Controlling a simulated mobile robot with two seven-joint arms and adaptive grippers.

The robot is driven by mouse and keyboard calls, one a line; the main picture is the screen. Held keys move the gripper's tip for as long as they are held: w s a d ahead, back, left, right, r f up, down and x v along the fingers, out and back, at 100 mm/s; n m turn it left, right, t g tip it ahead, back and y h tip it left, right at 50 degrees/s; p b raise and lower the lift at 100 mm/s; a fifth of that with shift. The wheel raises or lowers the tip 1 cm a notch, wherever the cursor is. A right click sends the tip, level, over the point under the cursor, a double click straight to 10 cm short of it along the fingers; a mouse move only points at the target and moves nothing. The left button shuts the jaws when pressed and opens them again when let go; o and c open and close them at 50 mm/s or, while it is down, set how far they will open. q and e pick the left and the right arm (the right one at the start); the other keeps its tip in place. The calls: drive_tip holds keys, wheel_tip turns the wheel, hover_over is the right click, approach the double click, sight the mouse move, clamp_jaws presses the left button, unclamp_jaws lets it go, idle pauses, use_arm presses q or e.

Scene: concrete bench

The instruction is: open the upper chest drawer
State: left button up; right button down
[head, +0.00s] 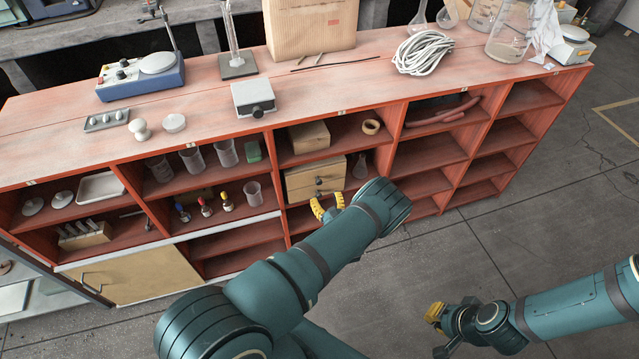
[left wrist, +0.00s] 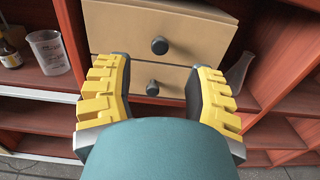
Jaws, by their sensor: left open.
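A small light-wood chest (head: 303,187) sits in a shelf compartment. Its two drawers look shut. The left wrist view shows the upper drawer (left wrist: 205,38) with a dark round knob (left wrist: 159,45), and the lower drawer (left wrist: 112,72) with its own knob (left wrist: 152,87). My left gripper (head: 328,204) is in front of the chest, its yellow fingers apart and empty. In the left wrist view the open fingers (left wrist: 159,75) frame the lower knob, with the upper knob just beyond the tips. My right gripper (head: 437,325) is low at right over the floor, away from the shelf; its opening is unclear.
The chest stands in a red shelf unit (head: 225,115) between upright dividers. Open floor (head: 520,240) lies at right.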

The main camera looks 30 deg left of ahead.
sight(319, 183)
use_arm(q)
drive_tip(key=b+x, duration=0.1)
drive_tip(key=x, duration=0.6)
drive_tip(key=shift+w+a, duration=0.25)
drive_tip(key=shift+a, duration=0.05)
